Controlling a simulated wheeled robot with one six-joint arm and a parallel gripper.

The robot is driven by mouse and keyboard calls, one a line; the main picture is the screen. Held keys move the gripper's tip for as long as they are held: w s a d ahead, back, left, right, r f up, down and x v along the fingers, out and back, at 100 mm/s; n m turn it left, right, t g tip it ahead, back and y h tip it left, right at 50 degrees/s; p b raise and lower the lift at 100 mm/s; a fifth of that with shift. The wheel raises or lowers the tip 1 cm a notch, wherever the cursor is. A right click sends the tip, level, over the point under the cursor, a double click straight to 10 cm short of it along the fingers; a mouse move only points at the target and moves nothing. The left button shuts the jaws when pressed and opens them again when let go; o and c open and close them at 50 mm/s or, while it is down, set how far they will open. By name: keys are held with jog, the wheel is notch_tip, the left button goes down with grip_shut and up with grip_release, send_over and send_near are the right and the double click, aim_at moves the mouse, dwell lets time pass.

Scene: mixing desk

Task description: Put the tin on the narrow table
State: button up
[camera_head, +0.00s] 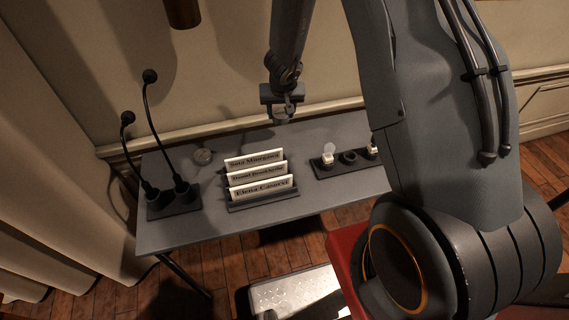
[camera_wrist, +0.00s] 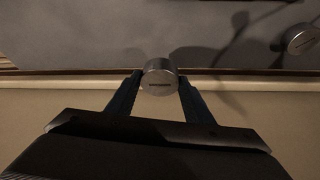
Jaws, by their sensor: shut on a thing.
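My gripper (camera_head: 284,108) is over the rear part of the grey narrow table (camera_head: 220,224), near the wall. In the wrist view its two dark fingers (camera_wrist: 157,92) are shut on a round silver tin (camera_wrist: 158,76), one finger on each side. In the head view the held tin is small and mostly hidden by the gripper. I cannot tell whether its underside touches the table.
A dark base with two gooseneck microphones (camera_head: 173,201) stands at the table's left end. A holder with several name cards (camera_head: 259,186) is mid-table. A dark tray with white-topped items (camera_head: 342,168) is at the right. A red object (camera_head: 346,255) is in front.

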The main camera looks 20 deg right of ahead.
aim_at(281, 122)
jog(key=shift+w+f+b, duration=0.15)
jog(key=shift+f+b, duration=2.4)
jog(key=shift+b, duration=0.1)
notch_tip(281, 122, down, 5)
jog(key=b, duration=0.5)
jog(key=shift+f, duration=0.1)
jog(key=shift+f+b, duration=0.15)
jog(key=shift+b, duration=0.2)
jog(key=o, duration=1)
